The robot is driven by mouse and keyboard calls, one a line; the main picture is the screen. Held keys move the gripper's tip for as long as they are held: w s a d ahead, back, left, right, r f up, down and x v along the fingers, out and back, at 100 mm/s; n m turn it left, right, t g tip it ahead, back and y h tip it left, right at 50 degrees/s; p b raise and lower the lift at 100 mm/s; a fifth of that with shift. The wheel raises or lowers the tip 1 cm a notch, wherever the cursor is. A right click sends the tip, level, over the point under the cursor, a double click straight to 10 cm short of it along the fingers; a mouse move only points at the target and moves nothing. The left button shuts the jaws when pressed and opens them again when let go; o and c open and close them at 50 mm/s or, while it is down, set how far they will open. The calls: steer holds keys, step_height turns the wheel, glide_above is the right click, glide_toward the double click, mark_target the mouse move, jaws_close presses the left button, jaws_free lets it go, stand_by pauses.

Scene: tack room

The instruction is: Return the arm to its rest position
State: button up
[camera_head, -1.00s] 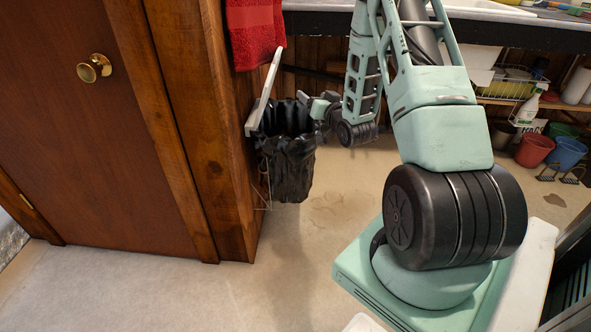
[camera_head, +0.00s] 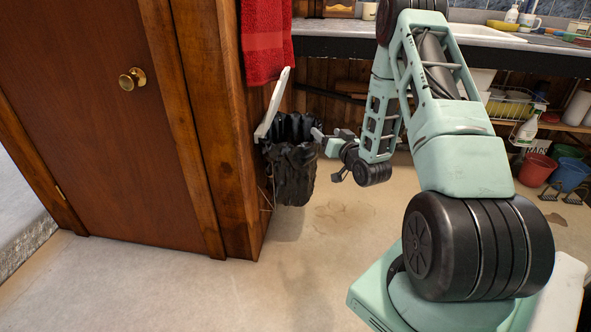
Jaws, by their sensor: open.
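My arm (camera_head: 455,160) rises from my base at the right, bends over near the counter, and its forearm (camera_head: 379,120) hangs down toward the middle of the view. My gripper (camera_head: 322,139) is at the end of it, pointing left, small in the picture, and open. Its fingertips are by the right rim of a black bag-lined bin (camera_head: 294,172) that hangs by the wooden cabinet. I cannot tell whether they touch the bag. Nothing shows between the fingers.
A white bar (camera_head: 272,105) sticks out over the bin, below a red towel (camera_head: 266,40). A brown door (camera_head: 95,120) is at left. The counter (camera_head: 340,46) runs behind my arm. A red bucket (camera_head: 537,168) and a blue bucket (camera_head: 570,175) stand at right. The middle floor is clear.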

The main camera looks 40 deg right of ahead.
stand_by(0.4)
steer(key=w+a+r+n+g+y, duration=0.1)
steer(key=w+a+n+g+y, duration=0.15)
steer(key=a, duration=0.75)
steer(key=w+a+r+n+g+y, duration=0.2)
steer(key=w+a+y, duration=0.15)
steer(key=a, duration=0.55)
steer(key=s+a+r+n+g+y, duration=0.1)
steer(key=s+a+n+g, duration=0.15)
steer(key=a, duration=0.55)
steer(key=s+a+r+n+g, duration=0.15)
steer(key=s+a, duration=0.25)
steer(key=a, duration=0.4)
steer(key=s+a+r+n+g, duration=0.1)
steer(key=s+a+n+g, duration=0.2)
steer(key=s, duration=0.6)
steer(key=s+a+r+g+h, duration=0.1)
steer(key=s+a+r+g, duration=0.3)
steer(key=s, duration=0.6)
steer(key=s+a+f+n+g, duration=0.1)
steer(key=s+a+n+g, duration=0.1)
steer(key=s+a, duration=0.5)
step_height(320, 180, up, 18)
steer(key=s+d+p, duration=0.2)
steer(key=p, duration=1.5)
steer(key=shift+s+d+f+p, duration=0.25)
steer(key=shift+s+d+p, duration=0.05)
steer(key=shift+s+d, duration=0.1)
